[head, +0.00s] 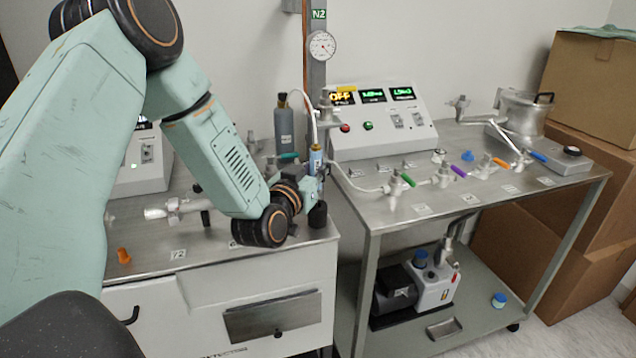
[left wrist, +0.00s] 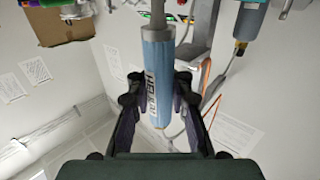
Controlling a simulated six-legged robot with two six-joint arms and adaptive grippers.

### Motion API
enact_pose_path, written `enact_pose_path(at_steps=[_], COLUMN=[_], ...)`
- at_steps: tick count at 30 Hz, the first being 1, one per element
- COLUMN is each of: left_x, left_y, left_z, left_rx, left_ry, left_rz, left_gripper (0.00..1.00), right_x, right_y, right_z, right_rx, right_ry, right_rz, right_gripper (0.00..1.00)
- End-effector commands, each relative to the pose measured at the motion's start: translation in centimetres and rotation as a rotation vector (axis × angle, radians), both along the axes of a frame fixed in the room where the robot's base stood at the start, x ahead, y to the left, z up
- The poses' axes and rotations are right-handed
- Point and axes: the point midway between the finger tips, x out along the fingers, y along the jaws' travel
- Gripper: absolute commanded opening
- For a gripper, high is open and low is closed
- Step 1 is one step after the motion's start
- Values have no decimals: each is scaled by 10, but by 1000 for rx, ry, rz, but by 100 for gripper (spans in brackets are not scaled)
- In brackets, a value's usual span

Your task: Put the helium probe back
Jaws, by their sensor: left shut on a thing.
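The helium probe (head: 316,158), a slim blue cylinder with a pale label, stands upright near the right end of the left bench. In the left wrist view the probe (left wrist: 157,75) shows large, with lettering down its side. My left gripper (head: 312,182) is shut on it, and both fingers (left wrist: 158,95) sit on either side of its lower body. A small black cup-like piece (head: 317,215) is just below the gripper at the bench corner. I cannot tell whether the probe touches it. My right gripper is not in view.
A grey bottle (head: 285,128) stands behind my gripper, and a metal post with a gauge (head: 321,46) rises nearby. The right bench (head: 400,215) carries a control box (head: 383,120) and coloured valves. An orange cone (head: 124,256) stands on the left bench (head: 150,262).

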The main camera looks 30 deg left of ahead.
Motion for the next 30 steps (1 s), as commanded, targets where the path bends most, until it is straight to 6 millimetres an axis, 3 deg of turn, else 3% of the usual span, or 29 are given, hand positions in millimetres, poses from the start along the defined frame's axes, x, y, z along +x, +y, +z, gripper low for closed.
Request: enact_pose_path(at_steps=[3, 6, 26, 27, 30], left_x=[0, 0, 0, 0, 0], left_y=[-1, -1, -1, -1, -1], left_z=[-21, -29, -39, -39, -39], left_rx=[3, 2, 1, 1, 1], left_ry=[4, 3, 0, 1, 1], left_rz=[-2, -1, -2, -2, -2], left_gripper=[0, 0, 0, 17, 26], right_x=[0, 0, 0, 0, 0], right_y=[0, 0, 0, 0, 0], right_z=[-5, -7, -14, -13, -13], right_rx=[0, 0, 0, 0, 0], right_ry=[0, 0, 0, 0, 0], right_rz=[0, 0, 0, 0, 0], right_gripper=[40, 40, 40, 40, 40])
